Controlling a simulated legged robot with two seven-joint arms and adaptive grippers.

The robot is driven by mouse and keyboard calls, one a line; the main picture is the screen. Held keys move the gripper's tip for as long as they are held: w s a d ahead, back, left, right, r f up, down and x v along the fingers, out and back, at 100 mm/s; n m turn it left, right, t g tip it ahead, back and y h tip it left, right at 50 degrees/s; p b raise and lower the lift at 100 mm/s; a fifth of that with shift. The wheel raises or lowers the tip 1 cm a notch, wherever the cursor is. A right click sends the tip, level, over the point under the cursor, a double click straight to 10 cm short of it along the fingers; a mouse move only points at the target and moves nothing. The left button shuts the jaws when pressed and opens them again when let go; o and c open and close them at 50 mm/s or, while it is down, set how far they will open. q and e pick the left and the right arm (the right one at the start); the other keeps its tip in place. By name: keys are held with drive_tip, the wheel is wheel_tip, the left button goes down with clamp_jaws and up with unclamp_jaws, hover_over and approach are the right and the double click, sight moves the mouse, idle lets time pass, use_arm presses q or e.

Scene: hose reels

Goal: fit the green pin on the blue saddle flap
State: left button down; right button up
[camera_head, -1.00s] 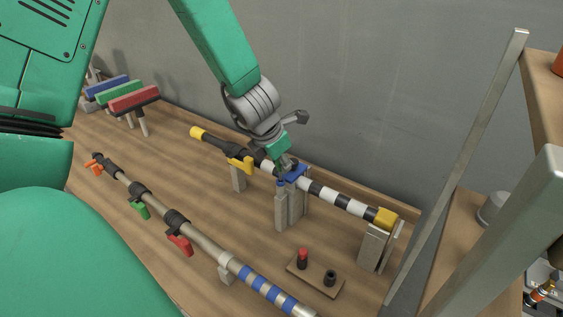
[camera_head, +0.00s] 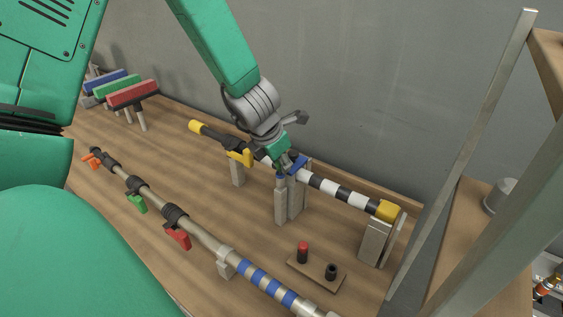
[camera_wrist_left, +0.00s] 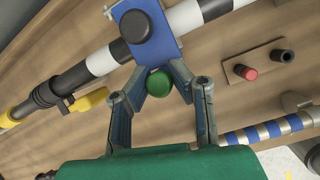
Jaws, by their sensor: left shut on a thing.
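The blue saddle flap (camera_head: 298,164) sits on the black-and-white striped bar (camera_head: 342,193). In the left wrist view the flap (camera_wrist_left: 165,22) carries a round black knob (camera_wrist_left: 136,27). My left gripper (camera_head: 286,168) is at the flap, over the bar. In the left wrist view its fingertips (camera_wrist_left: 159,91) are shut on the green pin, whose round green end (camera_wrist_left: 158,83) shows just beside the flap's near edge. The rest of the pin is hidden, so I cannot tell whether it touches the flap. My right gripper is not in view.
Grey posts (camera_head: 281,205) stand under the bar. A small board (camera_head: 317,273) holds a red-topped pin (camera_head: 302,252) and a black socket (camera_head: 331,272). A second pipe (camera_head: 202,235) with coloured levers lies in front. A metal upright (camera_head: 462,150) stands at right.

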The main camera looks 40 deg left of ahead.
use_arm(q)
drive_tip(key=shift+f, duration=0.4)
drive_tip(key=c, duration=1.4)
unclamp_jaws()
drive_tip(key=shift+o, duration=0.2)
drive_tip(key=v, duration=1.2)
drive_tip(key=shift+w, duration=0.1)
